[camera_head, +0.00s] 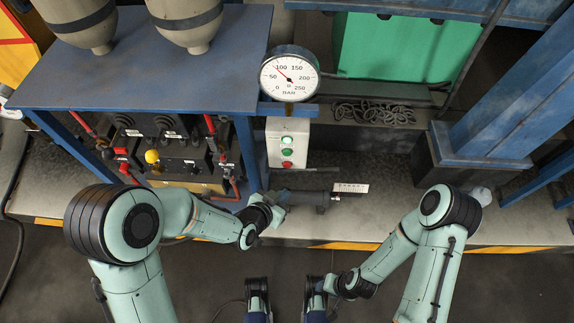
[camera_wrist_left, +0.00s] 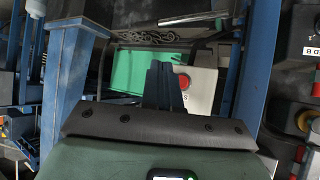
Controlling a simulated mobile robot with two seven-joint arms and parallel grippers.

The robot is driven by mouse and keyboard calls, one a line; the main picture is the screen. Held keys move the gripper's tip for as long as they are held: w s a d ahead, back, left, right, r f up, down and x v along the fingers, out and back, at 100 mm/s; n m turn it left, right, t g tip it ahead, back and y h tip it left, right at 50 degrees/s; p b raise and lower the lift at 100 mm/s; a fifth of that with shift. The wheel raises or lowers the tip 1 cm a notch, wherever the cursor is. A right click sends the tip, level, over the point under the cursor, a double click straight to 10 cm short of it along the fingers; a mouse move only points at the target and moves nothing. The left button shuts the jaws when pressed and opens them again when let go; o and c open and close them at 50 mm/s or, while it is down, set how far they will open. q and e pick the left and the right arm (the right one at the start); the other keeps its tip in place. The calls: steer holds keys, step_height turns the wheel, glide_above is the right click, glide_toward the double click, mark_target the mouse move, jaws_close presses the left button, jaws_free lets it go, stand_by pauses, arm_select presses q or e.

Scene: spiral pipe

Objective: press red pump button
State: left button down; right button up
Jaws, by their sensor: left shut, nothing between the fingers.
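The red pump button (camera_head: 287,165) is the lowest button on a pale control box (camera_head: 274,150) below the gauge. It also shows in the left wrist view (camera_wrist_left: 184,82), just right of my fingertips. My left gripper (camera_head: 284,196) is shut and empty, in front of and below the box in the head view. In the left wrist view its dark fingers (camera_wrist_left: 161,70) overlap the left part of the box face (camera_wrist_left: 203,90). I cannot tell any contact with the button. My right gripper (camera_head: 325,286) is low in the middle, away from the box; its fingers are unclear.
Green buttons (camera_head: 287,141) sit above the red one. A pressure gauge (camera_head: 290,77) stands over the box. A panel with knobs and red-handled levers (camera_head: 165,150) is at left. A blue post (camera_head: 515,95) stands at right.

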mark_target(287, 165)
arm_select(q)
steer(key=shift+w+d+b, duration=0.2)
steer(key=shift+w+b, duration=0.1)
steer(key=shift+w, duration=2.6)
arm_select(e)
steer(key=shift+w+d+f, duration=0.2)
steer(key=shift+w+f, duration=0.1)
steer(key=shift+w, duration=0.15)
arm_select(q)
steer(key=shift+w, duration=0.15)
arm_select(e)
steer(key=shift+f, duration=0.1)
arm_select(q)
steer(key=shift+w, duration=0.3)
arm_select(e)
steer(key=shift+f, duration=0.15)
arm_select(q)
steer(key=shift+w+b, duration=0.35)
steer(key=shift+b, duration=0.05)
arm_select(e)
steer(key=shift+f, duration=0.25)
arm_select(q)
steer(key=shift+s, duration=0.75)
